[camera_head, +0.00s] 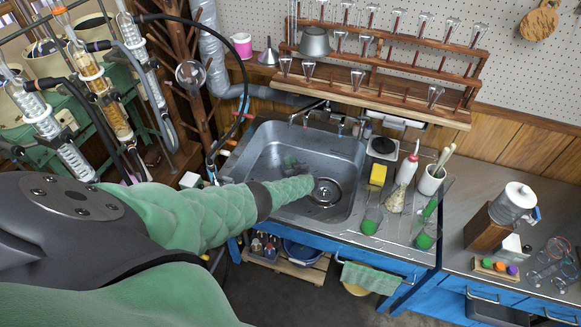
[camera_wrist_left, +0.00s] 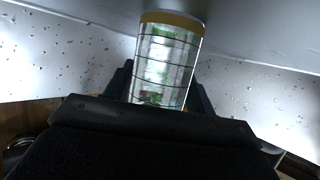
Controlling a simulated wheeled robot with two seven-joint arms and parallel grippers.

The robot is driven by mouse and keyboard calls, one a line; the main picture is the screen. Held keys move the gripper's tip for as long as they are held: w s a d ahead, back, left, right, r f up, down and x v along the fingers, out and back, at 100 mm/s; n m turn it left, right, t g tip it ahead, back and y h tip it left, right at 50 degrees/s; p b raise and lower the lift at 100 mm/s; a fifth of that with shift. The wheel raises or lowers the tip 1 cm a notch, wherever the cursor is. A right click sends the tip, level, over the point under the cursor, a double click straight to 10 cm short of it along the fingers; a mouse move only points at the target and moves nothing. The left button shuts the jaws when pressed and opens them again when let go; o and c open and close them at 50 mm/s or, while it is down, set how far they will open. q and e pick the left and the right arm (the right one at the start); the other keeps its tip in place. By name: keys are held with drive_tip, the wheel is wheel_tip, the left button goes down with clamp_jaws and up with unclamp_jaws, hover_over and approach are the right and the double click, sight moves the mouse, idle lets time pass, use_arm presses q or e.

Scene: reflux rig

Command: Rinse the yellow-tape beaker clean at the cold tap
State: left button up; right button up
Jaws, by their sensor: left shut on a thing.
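My left arm reaches in from the left in the head view, its green sleeve ending over the sink (camera_head: 345,147). In the left wrist view my left gripper (camera_wrist_left: 160,92) is shut on a clear beaker (camera_wrist_left: 165,68) with dark lines around it. A yellow-ochre band (camera_wrist_left: 172,19) runs around the beaker's end at the top of the picture. Green patches show on or through its glass. In the head view I cannot make out the beaker clearly. Metal taps (camera_head: 309,112) stand along the sink's back edge; I cannot tell which is cold. My right gripper is not in view.
Right of the sink stand a yellow sponge (camera_head: 378,174), a wash bottle (camera_head: 402,182), a brush jar (camera_head: 431,181) and glass vessels with green contents (camera_head: 371,222). A wooden glassware rack (camera_head: 385,103) hangs behind. Glass condensers (camera_head: 95,84) stand at left.

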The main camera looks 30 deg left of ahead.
use_arm(q)
drive_tip(key=o, duration=1.1)
drive_tip(key=shift+f, duration=0.2)
drive_tip(key=shift+s+r, duration=0.1)
drive_tip(key=shift+r, duration=0.05)
drive_tip(key=shift+s+d+r+p, duration=0.15)
drive_tip(key=shift+s+d+p, duration=0.05)
drive_tip(key=shift+d+p, duration=0.2)
drive_tip(key=v, duration=0.4)
drive_tip(key=shift+s+d, duration=0.2)
drive_tip(key=shift+d, duration=0.05)
drive_tip(key=shift+v, duration=1.05)
drive_tip(key=shift+r, duration=0.1)
